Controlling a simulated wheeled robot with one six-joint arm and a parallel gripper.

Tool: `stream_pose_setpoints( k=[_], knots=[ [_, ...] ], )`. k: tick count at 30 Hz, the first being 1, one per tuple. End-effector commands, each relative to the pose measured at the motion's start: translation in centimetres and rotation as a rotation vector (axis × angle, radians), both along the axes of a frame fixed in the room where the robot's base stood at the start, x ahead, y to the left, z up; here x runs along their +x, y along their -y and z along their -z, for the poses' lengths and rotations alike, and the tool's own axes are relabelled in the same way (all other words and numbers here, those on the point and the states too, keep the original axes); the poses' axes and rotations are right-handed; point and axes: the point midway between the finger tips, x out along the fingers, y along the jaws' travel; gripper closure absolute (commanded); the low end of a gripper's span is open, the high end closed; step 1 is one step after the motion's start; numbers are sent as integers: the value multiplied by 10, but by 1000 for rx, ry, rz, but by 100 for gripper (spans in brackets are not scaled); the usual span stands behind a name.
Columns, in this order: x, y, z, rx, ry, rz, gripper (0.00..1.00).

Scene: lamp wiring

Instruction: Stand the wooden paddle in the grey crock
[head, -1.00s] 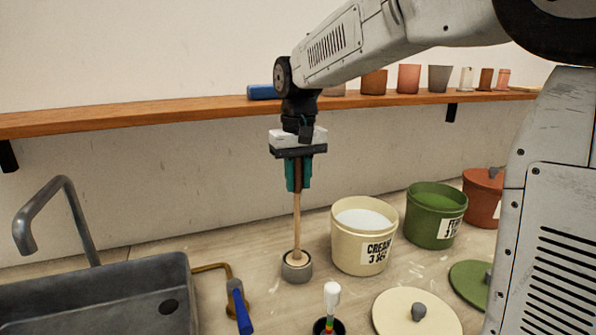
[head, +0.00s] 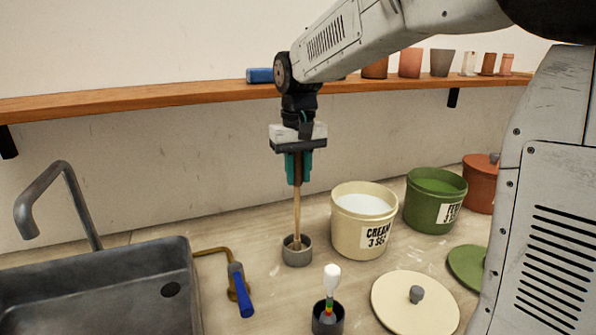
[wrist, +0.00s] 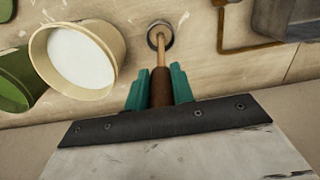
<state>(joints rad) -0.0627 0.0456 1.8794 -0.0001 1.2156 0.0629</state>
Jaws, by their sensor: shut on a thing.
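My gripper (head: 299,180), with teal fingers, is shut on the dark upper handle of the wooden paddle (head: 297,212). The paddle hangs nearly upright, its pale shaft pointing down. Its lower end shows within the mouth of the small grey crock (head: 297,257), below my gripper on the counter. In the wrist view the paddle (wrist: 160,85) runs from between the fingers (wrist: 158,88) to the crock (wrist: 152,40). I cannot tell whether the tip touches the crock's bottom.
A cream bucket (head: 362,240) stands close right of the crock, with a green bucket (head: 432,215) beyond. A dark pot (head: 328,321) holding a white-tipped tool and a cream lid (head: 415,305) are in front. The sink (head: 90,285) and blue-handled tap (head: 240,290) are left.

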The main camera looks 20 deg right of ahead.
Motion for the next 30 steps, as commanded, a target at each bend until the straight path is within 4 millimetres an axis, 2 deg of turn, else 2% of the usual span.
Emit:
stream_pose_setpoints(
  k=[18, 19, 21, 30],
  knots=[
    [0, 0, 12, 0, 0, 0, 100],
    [0, 0, 12, 0, 0, 0, 70],
    [0, 0, 12, 0, 0, 0, 51],
    [0, 0, 10, 0, 0, 0, 51]
  ],
)
